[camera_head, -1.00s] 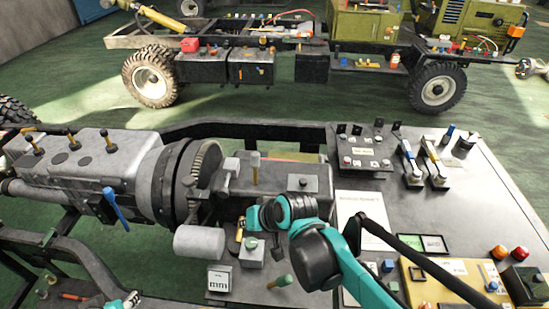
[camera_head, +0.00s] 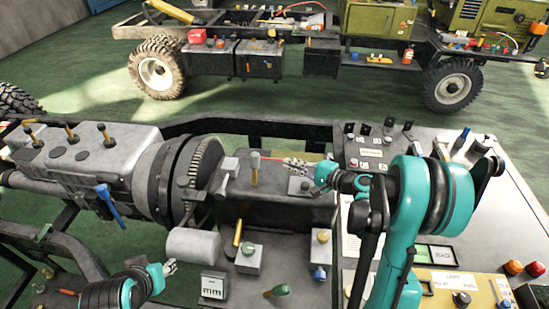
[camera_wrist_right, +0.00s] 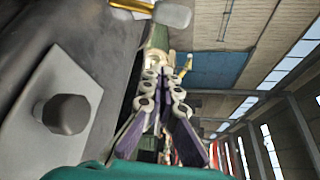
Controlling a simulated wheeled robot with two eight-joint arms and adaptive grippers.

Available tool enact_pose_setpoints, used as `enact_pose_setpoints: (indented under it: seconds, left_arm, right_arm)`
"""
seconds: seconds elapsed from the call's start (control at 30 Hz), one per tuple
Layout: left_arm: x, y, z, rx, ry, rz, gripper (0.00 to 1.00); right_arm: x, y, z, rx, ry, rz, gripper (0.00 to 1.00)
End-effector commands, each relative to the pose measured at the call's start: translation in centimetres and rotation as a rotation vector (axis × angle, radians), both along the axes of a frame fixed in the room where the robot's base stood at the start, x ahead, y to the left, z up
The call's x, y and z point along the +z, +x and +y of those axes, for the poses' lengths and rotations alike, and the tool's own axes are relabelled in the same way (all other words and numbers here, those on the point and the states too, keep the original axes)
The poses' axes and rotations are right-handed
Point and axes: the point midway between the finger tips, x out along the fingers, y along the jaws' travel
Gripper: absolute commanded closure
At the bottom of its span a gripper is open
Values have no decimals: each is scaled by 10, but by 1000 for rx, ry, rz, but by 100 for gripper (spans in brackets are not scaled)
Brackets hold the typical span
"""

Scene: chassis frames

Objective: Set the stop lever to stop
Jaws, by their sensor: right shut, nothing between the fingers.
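No readable label marks the stop lever, so I cannot tell which lever it is. An upright lever with a pale olive grip (camera_head: 255,163) stands on the dark housing right of the toothed ring. A pale knob on a rod (camera_wrist_right: 172,14) shows ahead of the fingers in the right wrist view; it may be this lever. My right gripper (camera_head: 287,162) is shut and empty, pointing left above the housing, to the right of the lever and seemingly apart from it. It also shows in the right wrist view (camera_wrist_right: 165,75). My left gripper (camera_head: 171,267) is low at left; its jaw state is unclear.
A grey cylinder (camera_head: 193,244) lies below the ring. A hex-headed part (camera_wrist_right: 66,113) is close beside my right gripper. A switch panel (camera_head: 372,150) stands at right.

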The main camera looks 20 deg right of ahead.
Motion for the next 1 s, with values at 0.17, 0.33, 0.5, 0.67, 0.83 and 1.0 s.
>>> enact_pose_setpoints:
  seconds: [0.17,0.33,0.5,0.67,0.83,1.0]
  left_arm:
    - [0,0,0,0,0,0,60]
    - [0,0,0,0,0,0,60]
    - [-1,0,0,0,0,0,60]
    - [-7,0,0,0,0,0,60]
    - [-16,0,0,0,0,0,60]
    - [-25,0,0,0,0,0,60]
  right_arm:
    - [-1,1,-3,-4,22,-5,100]
    - [-1,1,-3,-3,21,-4,100]
    - [-2,4,0,-2,20,-4,100]
    - [-7,20,13,0,19,-4,100]
    - [-14,48,36,2,19,-5,100]
    - [-20,76,58,1,20,-5,100]
